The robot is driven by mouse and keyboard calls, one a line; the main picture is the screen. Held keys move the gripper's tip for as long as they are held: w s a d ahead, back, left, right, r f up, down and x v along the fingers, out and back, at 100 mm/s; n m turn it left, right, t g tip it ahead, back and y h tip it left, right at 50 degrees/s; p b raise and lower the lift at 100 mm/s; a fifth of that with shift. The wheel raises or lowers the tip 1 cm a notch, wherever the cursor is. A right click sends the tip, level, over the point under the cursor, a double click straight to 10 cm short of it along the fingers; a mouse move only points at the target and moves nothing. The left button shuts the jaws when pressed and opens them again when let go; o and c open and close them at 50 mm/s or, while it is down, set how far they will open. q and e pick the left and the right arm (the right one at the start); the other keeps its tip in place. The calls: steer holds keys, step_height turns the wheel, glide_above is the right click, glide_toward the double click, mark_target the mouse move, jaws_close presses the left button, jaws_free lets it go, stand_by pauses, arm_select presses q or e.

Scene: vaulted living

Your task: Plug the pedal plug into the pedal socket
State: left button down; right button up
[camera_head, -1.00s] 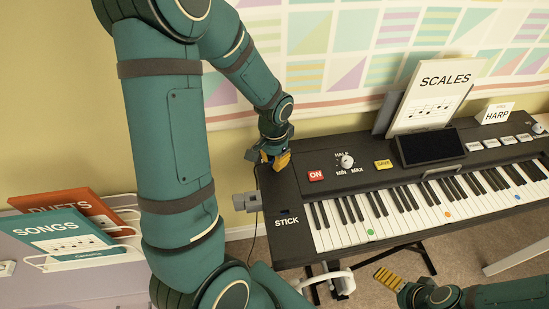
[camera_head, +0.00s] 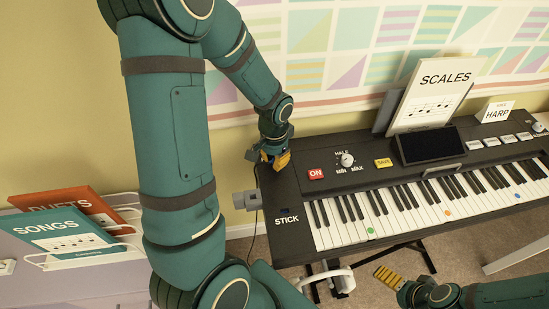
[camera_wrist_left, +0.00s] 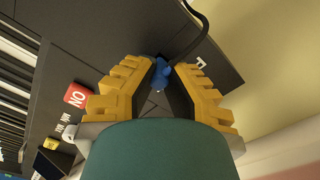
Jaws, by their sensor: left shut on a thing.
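My left gripper (camera_head: 274,160) is at the back left corner of the black keyboard (camera_head: 372,225), its yellow fingers pointing down. The left wrist view shows its two fingers (camera_wrist_left: 162,72) closed on a small blue plug (camera_wrist_left: 160,76). A black cable (camera_wrist_left: 200,28) runs up from the plug. In the head view the plug is mostly hidden by the gripper. I cannot make out the pedal socket; a partly hidden white letter (camera_wrist_left: 201,62) marks the dark surface beside the fingers. My right gripper (camera_head: 388,277) is low in front of the keyboard, and its jaw gap is not clear.
A grey block (camera_head: 247,200) sits at the keyboard's left end, near the STICK label. A SCALES sheet (camera_head: 432,92) stands on top. SONGS (camera_head: 72,232) and DUETS books are in a rack at left. The patterned wall is close behind.

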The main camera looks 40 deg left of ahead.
arm_select(q)
steer(key=shift+f, duration=0.1)
steer(key=c, duration=1.1)
jaws_free()
steer(key=shift+o, duration=0.2)
step_height(320, 180, up, 12)
steer(key=shift+s, duration=0.1)
